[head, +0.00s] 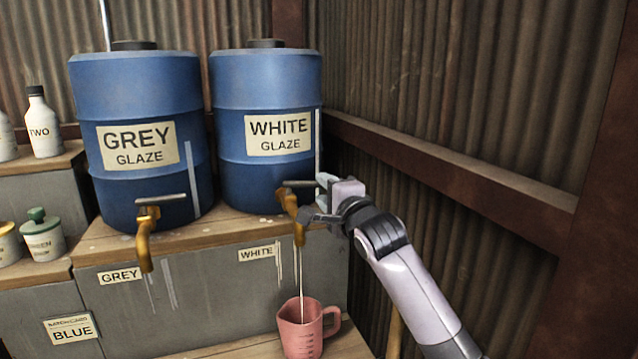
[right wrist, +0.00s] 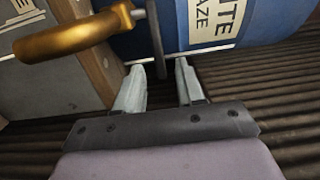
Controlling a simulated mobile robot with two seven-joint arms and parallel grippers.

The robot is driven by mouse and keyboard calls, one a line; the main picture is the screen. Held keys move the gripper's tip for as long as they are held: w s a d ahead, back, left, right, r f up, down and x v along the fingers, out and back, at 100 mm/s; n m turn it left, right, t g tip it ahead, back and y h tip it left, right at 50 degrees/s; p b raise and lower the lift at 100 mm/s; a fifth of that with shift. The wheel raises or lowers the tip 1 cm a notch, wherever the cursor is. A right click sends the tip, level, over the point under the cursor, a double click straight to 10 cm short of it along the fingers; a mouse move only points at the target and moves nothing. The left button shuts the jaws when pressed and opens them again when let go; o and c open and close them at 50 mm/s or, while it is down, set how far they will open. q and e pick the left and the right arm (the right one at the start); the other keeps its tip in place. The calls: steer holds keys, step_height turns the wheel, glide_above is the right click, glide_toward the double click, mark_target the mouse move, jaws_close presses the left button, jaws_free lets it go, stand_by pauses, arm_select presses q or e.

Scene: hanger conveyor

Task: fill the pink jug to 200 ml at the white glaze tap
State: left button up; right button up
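The pink jug (head: 302,332) stands upright on a low wooden shelf below the white glaze tap (head: 291,207). A thin pale stream (head: 301,278) runs from the spout down into the jug. The liquid level and the jug's scale cannot be read. The tap's dark lever (head: 300,184) points right, toward my right gripper (head: 317,197). In the right wrist view the brass tap (right wrist: 75,36) is at upper left, and the lever (right wrist: 156,45) reaches between the spread fingers of my right gripper (right wrist: 158,75), with gaps beside it. My left gripper is out of view.
The white glaze barrel (head: 266,95) stands above the tap. The grey glaze barrel (head: 136,90) with its own tap (head: 146,235) is to the left. Bottles (head: 42,125) and jars stand at far left. A corrugated wall with a rail (head: 450,180) closes the right side.

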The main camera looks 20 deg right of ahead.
mark_target(318, 184)
steer(key=shift+w+a, duration=0.15)
steer(key=shift+w, duration=2)
jaws_close()
